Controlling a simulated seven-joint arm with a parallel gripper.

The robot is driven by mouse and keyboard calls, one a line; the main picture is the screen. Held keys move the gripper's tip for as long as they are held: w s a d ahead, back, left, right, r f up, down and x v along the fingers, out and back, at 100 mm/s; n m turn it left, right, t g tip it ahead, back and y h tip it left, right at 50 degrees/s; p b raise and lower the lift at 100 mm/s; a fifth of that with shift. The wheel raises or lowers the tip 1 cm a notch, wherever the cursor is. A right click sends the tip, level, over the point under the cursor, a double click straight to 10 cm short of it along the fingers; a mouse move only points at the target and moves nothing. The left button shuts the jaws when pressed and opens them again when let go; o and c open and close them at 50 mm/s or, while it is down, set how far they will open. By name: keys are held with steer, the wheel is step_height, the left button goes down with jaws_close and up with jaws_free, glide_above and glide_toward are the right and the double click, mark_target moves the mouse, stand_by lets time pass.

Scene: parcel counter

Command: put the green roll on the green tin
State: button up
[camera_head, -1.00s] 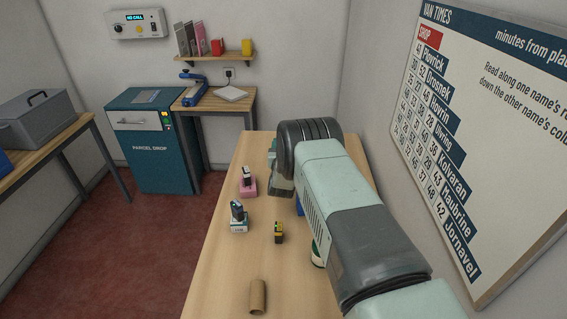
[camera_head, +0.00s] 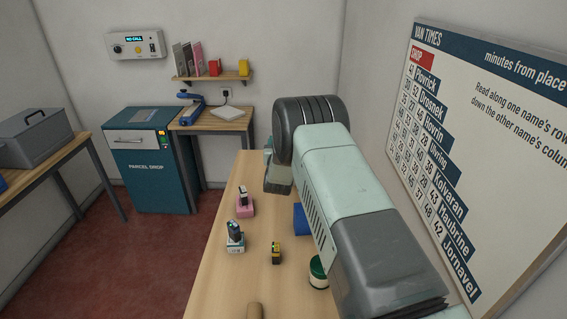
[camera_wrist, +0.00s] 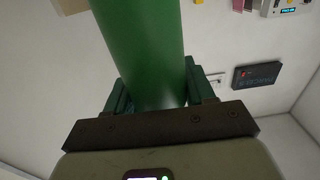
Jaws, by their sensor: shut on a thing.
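The green roll (camera_wrist: 140,40) fills the upper middle of the wrist view. My gripper (camera_wrist: 155,88) is shut on it, with a dark green finger on each side. In the head view my own arm hides the roll and the fingers. The green tin (camera_head: 318,273) stands on the counter near its right side, beside my forearm, partly covered by it. The roll's height above the counter cannot be told.
The counter's left-front area is clear.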

step_height(320, 180, up, 14)
steer(key=s+d+m+g+h, duration=0.2)
steer(key=s+d+m+h, duration=0.15)
steer(key=s, duration=0.85)
steer(key=s+d+m+g+h, duration=0.1)
steer(key=s+d+m+h, duration=0.3)
steer(key=s, duration=0.7)
steer(key=s+d+m+g+h, duration=0.2)
steer(key=s+d+h, duration=0.4)
steer(key=s, duration=0.6)
step_height(320, 180, down, 15)
steer(key=shift+w, duration=0.25)
steer(key=shift+a+f, duration=0.1)
steer(key=o, duration=1.5)
steer(key=shift+f, duration=0.1)
steer(key=shift+c, duration=0.2)
